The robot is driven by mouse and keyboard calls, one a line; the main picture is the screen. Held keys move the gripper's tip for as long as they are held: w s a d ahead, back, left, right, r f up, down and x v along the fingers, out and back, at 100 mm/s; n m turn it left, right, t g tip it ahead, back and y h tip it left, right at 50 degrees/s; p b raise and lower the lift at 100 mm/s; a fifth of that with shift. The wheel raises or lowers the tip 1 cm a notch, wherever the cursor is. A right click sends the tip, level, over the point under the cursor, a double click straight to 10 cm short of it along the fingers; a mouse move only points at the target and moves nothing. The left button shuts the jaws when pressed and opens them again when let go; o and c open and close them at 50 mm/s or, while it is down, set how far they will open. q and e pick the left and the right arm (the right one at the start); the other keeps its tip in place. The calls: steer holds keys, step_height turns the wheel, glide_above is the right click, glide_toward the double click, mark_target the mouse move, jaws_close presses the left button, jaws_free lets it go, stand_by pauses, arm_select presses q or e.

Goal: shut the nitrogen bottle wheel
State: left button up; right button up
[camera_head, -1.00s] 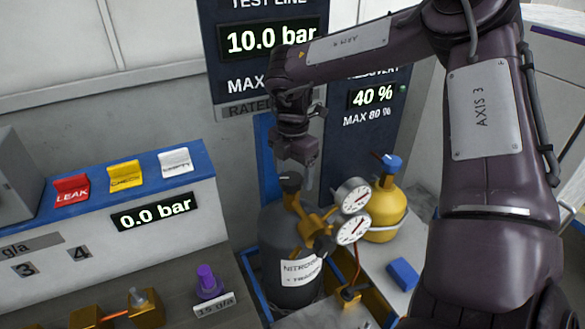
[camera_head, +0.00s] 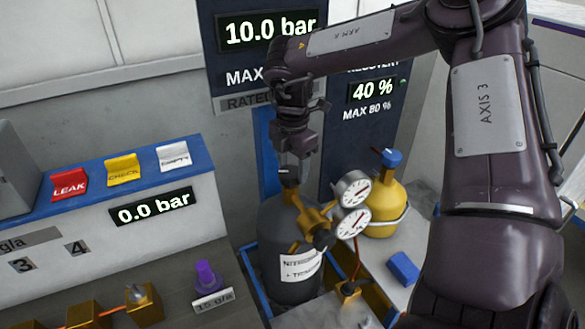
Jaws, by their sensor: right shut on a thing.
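The dark grey nitrogen bottle (camera_head: 277,240) stands upright in a blue-edged bay, with a white label on its front. Its small dark wheel (camera_head: 289,179) is on top, above the brass regulator (camera_head: 309,221). My right gripper (camera_head: 292,171) points down from above, shut on the wheel. The fingers and gripper body partly hide the wheel, so its turn position cannot be read. Two round white gauges (camera_head: 354,221) sit to the right of the regulator. My left gripper is not in view.
A yellow bottle (camera_head: 383,212) with a blue top stands just right of the gauges. A blue block (camera_head: 403,268) lies in front of it. The upper screen (camera_head: 268,32) reads 10.0 bar.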

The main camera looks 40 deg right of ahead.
steer(key=m+b, duration=0.3)
steer(key=shift+f+b, duration=0.2)
steer(key=shift+b, duration=0.1)
steer(key=shift+s+m+b, duration=0.1)
steer(key=shift+m+b, duration=0.65)
steer(key=shift+m, duration=0.35)
steer(key=m+b, duration=0.3)
steer(key=m, duration=0.1)
steer(key=shift+s+a+r, duration=0.1)
steer(key=shift+s+a+r+m+b, duration=0.1)
steer(key=shift+m+b, duration=0.3)
steer(key=shift+m, duration=0.35)
steer(key=shift+r+m+b, duration=0.1)
steer(key=shift+m+b, duration=0.3)
steer(key=shift+m, duration=0.35)
steer(key=o, duration=1)
